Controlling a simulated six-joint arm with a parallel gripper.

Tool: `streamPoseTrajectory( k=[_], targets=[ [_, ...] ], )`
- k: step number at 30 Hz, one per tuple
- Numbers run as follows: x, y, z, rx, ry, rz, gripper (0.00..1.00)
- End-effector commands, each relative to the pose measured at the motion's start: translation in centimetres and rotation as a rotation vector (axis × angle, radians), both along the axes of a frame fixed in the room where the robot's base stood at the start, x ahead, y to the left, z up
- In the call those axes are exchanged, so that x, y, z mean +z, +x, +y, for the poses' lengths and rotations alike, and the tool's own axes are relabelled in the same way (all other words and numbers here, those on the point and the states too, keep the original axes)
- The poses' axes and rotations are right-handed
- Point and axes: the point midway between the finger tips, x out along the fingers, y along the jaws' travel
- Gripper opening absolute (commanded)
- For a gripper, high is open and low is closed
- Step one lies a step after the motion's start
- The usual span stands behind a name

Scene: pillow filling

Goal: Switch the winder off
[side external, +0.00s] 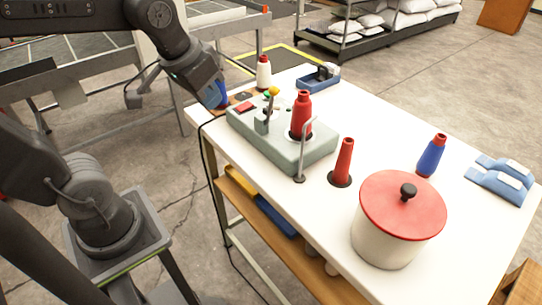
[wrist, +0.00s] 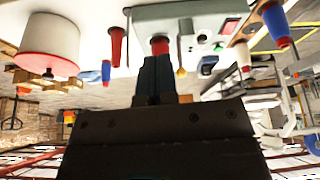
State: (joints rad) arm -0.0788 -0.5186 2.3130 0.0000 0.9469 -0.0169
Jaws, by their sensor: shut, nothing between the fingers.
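The winder (side external: 283,140) is a grey-green box on the white table, with a red cone of yarn (side external: 302,115) standing on it. A yellow-knobbed lever (side external: 273,92) rises from its top. A red patch, which looks like a switch (side external: 245,106), is at its far-left end; it also shows in the wrist view (wrist: 230,27). I cannot tell its position. My gripper (side external: 212,99) is near that end of the winder in the side view, its fingertips not clear there. In the wrist view my gripper (wrist: 157,62) is shut and empty, with the winder (wrist: 190,20) beyond it.
A red cone (side external: 343,162), a blue cone (side external: 432,155) and a white pot with a red lid (side external: 403,205) stand toward the right. A cream cone (side external: 263,72) and a blue tape dispenser (side external: 318,77) are at the back. Another blue cone (wrist: 276,24) stands beyond the winder's switch end.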

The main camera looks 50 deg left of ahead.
Motion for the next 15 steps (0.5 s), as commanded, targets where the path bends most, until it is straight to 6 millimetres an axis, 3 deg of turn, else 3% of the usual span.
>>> streamPoseTrajectory(
  k=[3, 6, 15],
  targets=[
    [-0.8, -3.0, -1.3, -0.054, 0.006, -0.053, 0.0],
    [-1.4, -4.3, -1.8, -0.08, 0.009, -0.079, 0.0],
    [-1.8, -5.1, -2.0, -0.096, 0.011, -0.091, 0.0]
  ],
)
